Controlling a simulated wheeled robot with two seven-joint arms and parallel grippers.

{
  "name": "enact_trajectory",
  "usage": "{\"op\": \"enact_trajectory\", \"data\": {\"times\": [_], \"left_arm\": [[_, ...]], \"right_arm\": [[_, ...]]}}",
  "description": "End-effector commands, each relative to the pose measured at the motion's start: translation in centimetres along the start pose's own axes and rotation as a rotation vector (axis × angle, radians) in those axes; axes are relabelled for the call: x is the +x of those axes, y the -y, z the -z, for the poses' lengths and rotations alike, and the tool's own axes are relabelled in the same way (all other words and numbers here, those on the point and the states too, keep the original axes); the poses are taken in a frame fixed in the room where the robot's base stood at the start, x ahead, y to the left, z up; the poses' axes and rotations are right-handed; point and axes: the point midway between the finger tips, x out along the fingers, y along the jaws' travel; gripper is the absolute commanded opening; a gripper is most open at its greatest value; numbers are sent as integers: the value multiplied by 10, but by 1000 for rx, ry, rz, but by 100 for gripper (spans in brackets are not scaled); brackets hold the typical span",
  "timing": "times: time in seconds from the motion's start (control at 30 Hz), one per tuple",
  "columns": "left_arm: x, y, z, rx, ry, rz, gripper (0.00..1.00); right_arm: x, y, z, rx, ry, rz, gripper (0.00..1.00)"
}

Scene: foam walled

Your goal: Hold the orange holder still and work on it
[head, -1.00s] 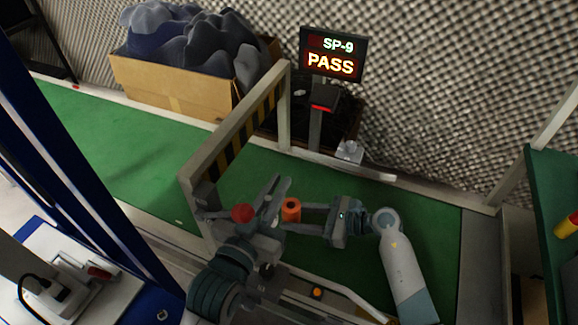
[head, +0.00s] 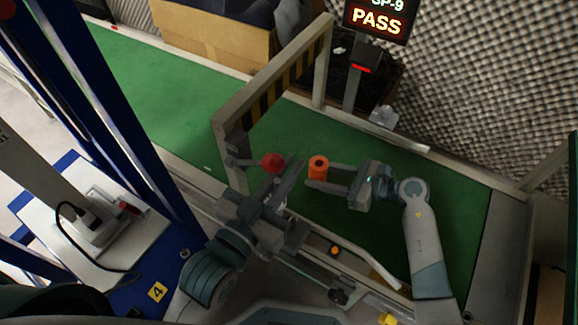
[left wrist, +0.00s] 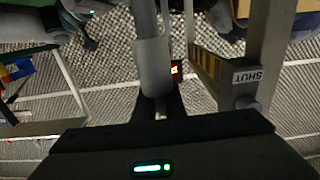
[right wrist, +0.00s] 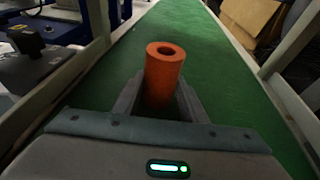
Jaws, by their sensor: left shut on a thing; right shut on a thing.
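The orange holder (head: 318,168) is an upright hollow cylinder with a dark round hole in its top. My right gripper (head: 326,178) is shut on it from the right, above the green belt. The right wrist view shows the orange holder (right wrist: 165,75) standing between the two fingers, its hole facing up. My left gripper (head: 292,174) is just left of the holder, and a small gap shows between them. In the left wrist view my left gripper (left wrist: 160,108) is shut on a grey rod (left wrist: 152,65) with a thicker collar. What the rod's far end meets is unclear.
A red knob (head: 273,162) on a grey bar sits beside my left gripper, near the striped gate frame (head: 270,90). The display (head: 378,18) reads PASS. The green belt (head: 150,95) is clear at left.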

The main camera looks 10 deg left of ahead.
Motion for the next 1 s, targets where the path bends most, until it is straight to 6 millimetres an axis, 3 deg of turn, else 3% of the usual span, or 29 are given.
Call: {"op": "enact_trajectory", "data": {"times": [0.07, 0.1, 0.17, 0.67, 1.0], "left_arm": [[0, 0, 0, 0, -1, 0, 0], [0, 0, 0, 0, -1, 0, 0], [0, 0, 0, 0, -1, 0, 0], [0, 0, 0, 0, -1, 0, 0], [0, 0, 0, 0, -1, 0, 0]], "right_arm": [[0, -1, 1, 1, -1, -1, 26], [0, -1, 1, 1, -1, -1, 46], [0, -1, 1, 1, -1, -1, 60], [-3, 0, -8, -3, -1, 0, 60], [-17, 0, -54, -5, 0, 1, 60]]}}
